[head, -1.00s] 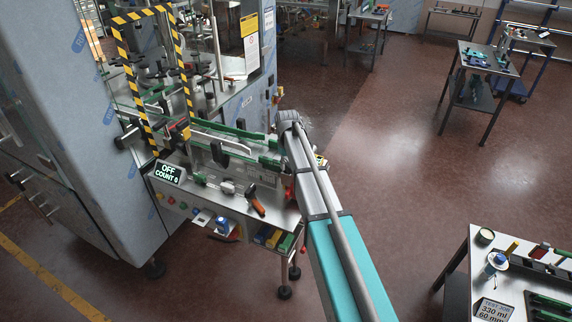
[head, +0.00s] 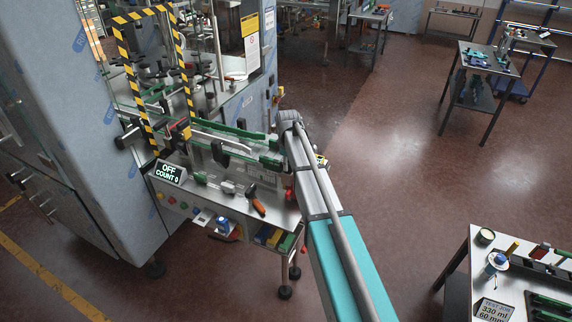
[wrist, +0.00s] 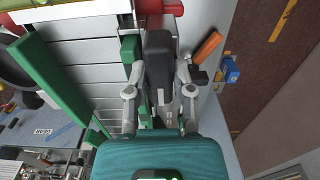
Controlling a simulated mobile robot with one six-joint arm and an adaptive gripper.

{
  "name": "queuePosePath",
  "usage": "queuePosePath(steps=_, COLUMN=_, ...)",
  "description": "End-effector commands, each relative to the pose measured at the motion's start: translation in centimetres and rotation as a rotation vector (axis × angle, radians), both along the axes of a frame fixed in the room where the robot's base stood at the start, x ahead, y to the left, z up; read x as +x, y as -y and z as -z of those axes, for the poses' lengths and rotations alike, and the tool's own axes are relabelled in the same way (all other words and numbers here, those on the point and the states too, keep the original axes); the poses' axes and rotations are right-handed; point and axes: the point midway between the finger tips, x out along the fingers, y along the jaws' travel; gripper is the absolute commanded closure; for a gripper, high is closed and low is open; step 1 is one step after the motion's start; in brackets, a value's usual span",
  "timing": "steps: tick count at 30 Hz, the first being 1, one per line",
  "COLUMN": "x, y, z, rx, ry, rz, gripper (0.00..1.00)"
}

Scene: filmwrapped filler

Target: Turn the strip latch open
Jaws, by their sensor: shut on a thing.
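My gripper (wrist: 160,72) shows in the wrist view with its two grey fingers on either side of a black block (wrist: 158,50). It is shut on this block, which looks like the latch's handle. The block stands beside a green strip (wrist: 130,52) at the edge of a slatted metal conveyor (wrist: 92,75). In the head view my arm reaches to the right end of the conveyor and hides the gripper and the block. How far the latch is turned cannot be told.
An orange-handled tool (head: 257,204) lies on the machine's shelf and shows near the right finger in the wrist view (wrist: 207,46). Red parts flank the block at the top of the wrist view. A display (head: 169,173) reads OFF, COUNT 0.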

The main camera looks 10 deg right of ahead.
Motion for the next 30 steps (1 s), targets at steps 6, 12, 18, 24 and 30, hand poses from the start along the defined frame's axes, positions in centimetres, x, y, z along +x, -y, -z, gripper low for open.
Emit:
queuePosePath(steps=6, x=0.09, y=0.19, z=-0.01, rx=-0.004, ry=0.002, rz=-0.006, gripper=1.00)
queuePosePath(steps=12, x=0.11, y=0.20, z=-0.01, rx=-0.004, ry=0.002, rz=-0.005, gripper=0.59)
queuePosePath(steps=18, x=0.07, y=0.14, z=-0.01, rx=-0.003, ry=0.001, rz=-0.004, gripper=0.34)
queuePosePath(steps=24, x=0.04, y=0.09, z=-0.01, rx=-0.002, ry=0.001, rz=-0.004, gripper=0.34)
queuePosePath(steps=30, x=0.03, y=0.07, z=-0.03, rx=-0.001, ry=0.000, rz=-0.004, gripper=0.34)
